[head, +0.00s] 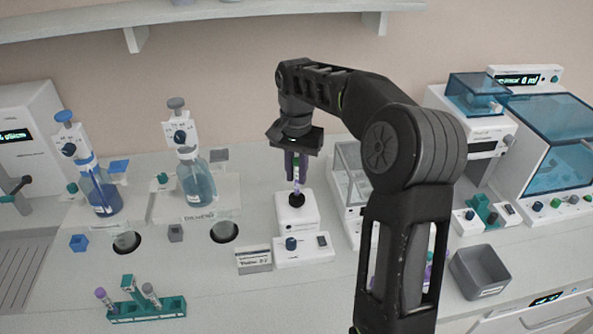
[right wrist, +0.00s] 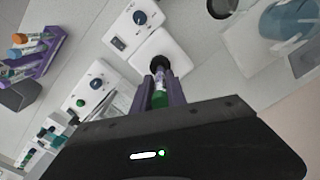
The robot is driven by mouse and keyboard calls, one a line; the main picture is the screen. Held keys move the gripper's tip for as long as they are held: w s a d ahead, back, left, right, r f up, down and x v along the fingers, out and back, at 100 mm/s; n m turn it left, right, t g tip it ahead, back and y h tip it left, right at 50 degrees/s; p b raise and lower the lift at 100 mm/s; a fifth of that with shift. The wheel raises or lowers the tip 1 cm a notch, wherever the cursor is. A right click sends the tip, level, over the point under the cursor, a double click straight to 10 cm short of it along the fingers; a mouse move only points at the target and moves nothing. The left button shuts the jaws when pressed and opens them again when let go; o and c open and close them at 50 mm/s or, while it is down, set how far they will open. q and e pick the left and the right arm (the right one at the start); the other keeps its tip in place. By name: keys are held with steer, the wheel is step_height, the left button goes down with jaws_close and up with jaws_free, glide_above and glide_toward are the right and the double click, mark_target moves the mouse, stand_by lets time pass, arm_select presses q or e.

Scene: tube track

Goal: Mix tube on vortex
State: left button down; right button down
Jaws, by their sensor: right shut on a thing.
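The vortex mixer (head: 296,222) is a white block with a black cup on top, a dark knob and a small panel in front. My right gripper (head: 296,168) is above it, pointing down, its purple fingers shut on a tube (head: 297,176) with a light label. The tube is upright, its lower end at or just above the cup; I cannot tell if it touches. In the right wrist view, the tube (right wrist: 159,93) has a green part between the fingers, in line with the black cup of the mixer (right wrist: 145,48). My left gripper is out of view.
A teal rack (head: 165,308) with tubes stands at the front left. Blue bottles (head: 197,182) stand on the left. A grey bin (head: 480,270) and machines with blue lids (head: 550,130) are on the right. My right arm hides part of the bench behind it.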

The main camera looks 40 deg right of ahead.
mark_target(296, 159)
steer(key=shift+f+b, duration=0.6)
steer(key=shift+f, duration=0.7)
stand_by(2.5)
steer(key=shift+r, duration=0.1)
stand_by(3.4)
steer(key=shift+r+p, duration=0.75)
steer(key=shift+r, duration=2.7)
